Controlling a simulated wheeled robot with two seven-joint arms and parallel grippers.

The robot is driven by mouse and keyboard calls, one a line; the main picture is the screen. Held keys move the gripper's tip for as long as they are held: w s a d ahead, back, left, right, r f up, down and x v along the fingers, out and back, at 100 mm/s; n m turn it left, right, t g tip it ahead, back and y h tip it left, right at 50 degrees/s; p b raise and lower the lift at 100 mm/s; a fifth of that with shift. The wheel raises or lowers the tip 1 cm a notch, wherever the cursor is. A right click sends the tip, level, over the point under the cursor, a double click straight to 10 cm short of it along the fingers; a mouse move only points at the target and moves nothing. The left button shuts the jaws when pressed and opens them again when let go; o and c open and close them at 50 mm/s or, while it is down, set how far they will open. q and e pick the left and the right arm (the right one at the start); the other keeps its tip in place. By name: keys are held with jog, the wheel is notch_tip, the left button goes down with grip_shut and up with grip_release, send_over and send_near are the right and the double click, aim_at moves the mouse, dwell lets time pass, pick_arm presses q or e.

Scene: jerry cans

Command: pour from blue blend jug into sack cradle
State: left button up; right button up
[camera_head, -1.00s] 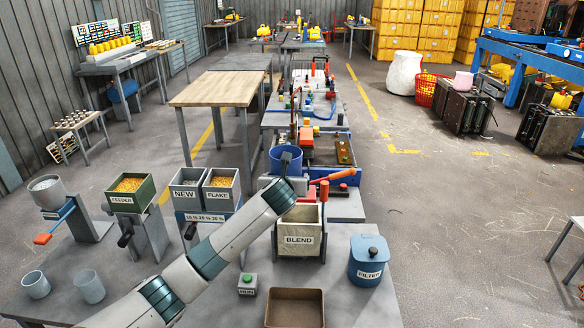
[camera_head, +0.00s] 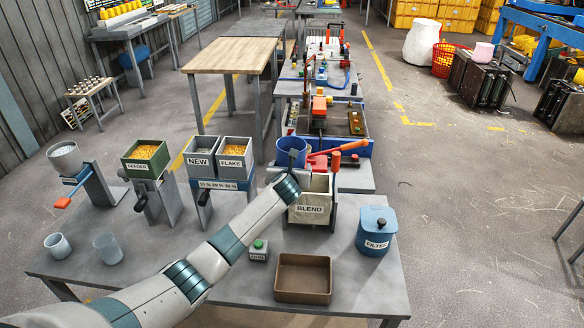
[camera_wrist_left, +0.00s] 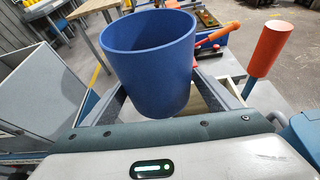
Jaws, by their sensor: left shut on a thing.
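The blue jug (camera_head: 291,152) is upright in the head view, just behind and above the beige sack-like container labelled BLEND (camera_head: 310,209). This container sits in a grey frame and seems to be the sack cradle. My left gripper (camera_wrist_left: 160,98) is shut on the blue jug, which also shows in the left wrist view (camera_wrist_left: 150,65), with a finger on each side. The jug's contents are hidden. In the head view my left wrist covers the gripper fingers and part of the cradle's left side. My right gripper is not in view.
An orange-handled lever (camera_head: 338,147) rises close right of the jug. A blue FILTER canister (camera_head: 377,232) stands right of the cradle. A brown tray (camera_head: 303,278) and a green-button box (camera_head: 259,250) are in front. NEW (camera_head: 199,163) and FLAKE (camera_head: 233,164) bins stand left.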

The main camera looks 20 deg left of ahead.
pick_arm(q)
jog(key=shift+s+a+f+m+y+b, duration=0.1)
jog(key=shift+a+f+m+y+b, duration=0.3)
jog(key=shift+a+m+b, duration=0.2)
